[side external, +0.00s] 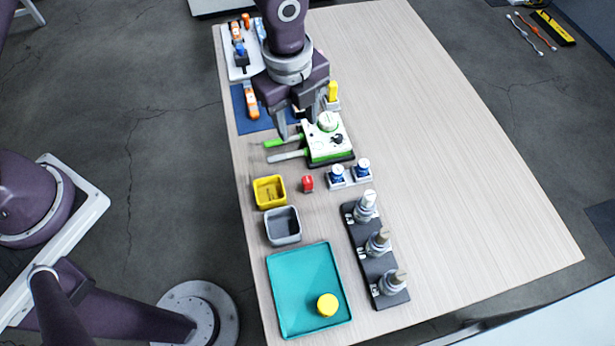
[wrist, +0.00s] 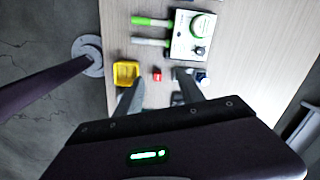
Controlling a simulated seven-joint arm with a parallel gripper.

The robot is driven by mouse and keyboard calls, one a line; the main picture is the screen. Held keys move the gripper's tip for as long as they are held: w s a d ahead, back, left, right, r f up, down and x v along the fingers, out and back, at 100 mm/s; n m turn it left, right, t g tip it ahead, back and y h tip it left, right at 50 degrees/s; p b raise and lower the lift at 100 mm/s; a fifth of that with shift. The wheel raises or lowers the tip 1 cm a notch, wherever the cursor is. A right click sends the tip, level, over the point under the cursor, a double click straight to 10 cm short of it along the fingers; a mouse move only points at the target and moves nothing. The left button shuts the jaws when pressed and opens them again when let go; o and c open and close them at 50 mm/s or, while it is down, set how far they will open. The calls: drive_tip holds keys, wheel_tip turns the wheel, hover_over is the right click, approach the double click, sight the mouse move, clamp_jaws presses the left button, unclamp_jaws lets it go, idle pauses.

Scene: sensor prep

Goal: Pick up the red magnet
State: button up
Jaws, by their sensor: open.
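In the wrist view the red magnet (wrist: 157,75) lies beyond my fingertips, between the yellow bin (wrist: 126,73) and the blue-and-white parts. My gripper (side external: 298,132) is open and empty, above the table by the green-and-white device in the side view. In the wrist view my gripper (wrist: 158,78) shows two spread fingers with the magnet framed between their tips, apart from it.
A green-and-white device (side external: 328,142) with two prongs stands near my gripper. Two blue-and-white parts (side external: 349,172) sit right of the magnet. A grey bin (side external: 282,226), a teal tray (side external: 288,310) and a black rack (side external: 370,262) with knobbed parts stand nearer. The table's right side is clear.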

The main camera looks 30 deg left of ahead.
sight(307, 179)
drive_tip(key=d+f+m, duration=0.1)
drive_tip(key=f, duration=0.2)
drive_tip(key=s+d+f+m, duration=0.1)
drive_tip(key=f, duration=0.2)
drive_tip(key=d+f+m, duration=0.1)
drive_tip(key=f, duration=0.2)
drive_tip(key=shift+s+d+f+m+g, duration=0.15)
drive_tip(key=shift+s+d+m+g, duration=0.1)
drive_tip(key=shift+m+g, duration=0.15)
drive_tip(key=f, duration=0.4)
drive_tip(key=s+f, duration=0.1)
drive_tip(key=f, duration=0.1)
drive_tip(key=shift+f, duration=0.3)
clamp_jaws()
